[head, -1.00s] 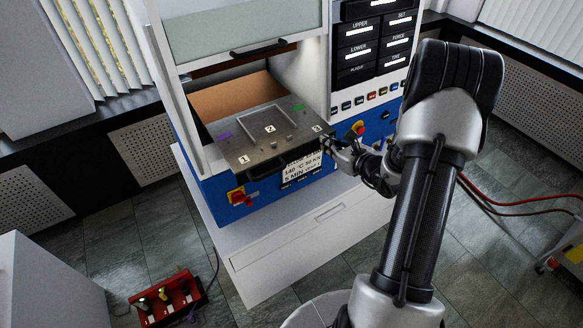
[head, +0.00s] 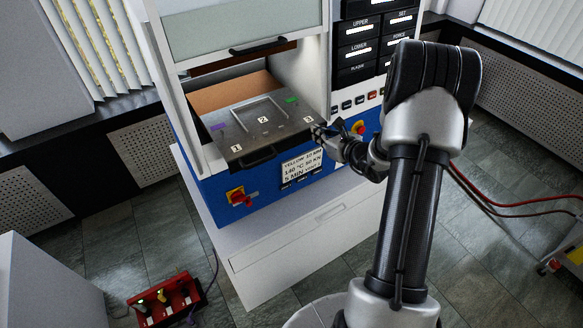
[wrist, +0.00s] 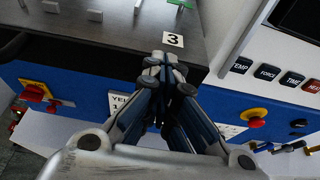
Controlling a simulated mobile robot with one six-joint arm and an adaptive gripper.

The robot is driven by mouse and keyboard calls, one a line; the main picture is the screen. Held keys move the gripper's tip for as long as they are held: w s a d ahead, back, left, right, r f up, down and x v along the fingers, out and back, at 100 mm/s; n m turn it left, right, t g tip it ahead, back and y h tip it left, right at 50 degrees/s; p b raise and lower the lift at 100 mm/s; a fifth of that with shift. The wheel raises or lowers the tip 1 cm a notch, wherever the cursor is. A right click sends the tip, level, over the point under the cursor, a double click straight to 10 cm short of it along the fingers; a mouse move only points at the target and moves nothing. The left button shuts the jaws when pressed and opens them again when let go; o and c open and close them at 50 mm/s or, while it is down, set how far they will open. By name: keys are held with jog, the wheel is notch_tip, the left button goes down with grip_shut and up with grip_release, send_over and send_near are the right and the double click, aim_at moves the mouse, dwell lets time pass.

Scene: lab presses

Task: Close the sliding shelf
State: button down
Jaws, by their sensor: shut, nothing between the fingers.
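The sliding shelf (head: 229,125) is a dark metal plate marked 1, 2 and 3, with a square frame in its middle and a black handle (head: 258,157) on its front edge. It sticks out part way from the press opening. My gripper (head: 318,131) is shut and empty at the shelf's front right corner, close to the number 3. In the wrist view the fingertips (wrist: 167,62) are at the shelf's front edge (wrist: 110,52), just below the 3 label; they seem to touch it.
The press has a raised glass door (head: 220,28) above the shelf. Its blue front panel (head: 215,197) carries a red and yellow switch (head: 237,195) and a label. A control panel (head: 374,50) stands at right. A red box (head: 168,300) is on the floor.

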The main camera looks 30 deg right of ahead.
aim_at(308, 122)
jog(key=shift+w, duration=0.5)
jog(key=shift+w+a+b, duration=0.15)
jog(key=shift+w+b, duration=0.3)
jog(key=shift+w, duration=0.85)
jog(key=shift+w+a+b, duration=0.1)
jog(key=shift+w+b, duration=0.3)
jog(key=shift+w, duration=1)
jog(key=shift+w+a+b, duration=0.15)
jog(key=shift+w+b, duration=0.25)
jog(key=shift+w, duration=0.95)
jog(key=shift+w+a+b, duration=0.1)
jog(key=shift+w+b, duration=0.25)
jog(key=shift+w, duration=0.95)
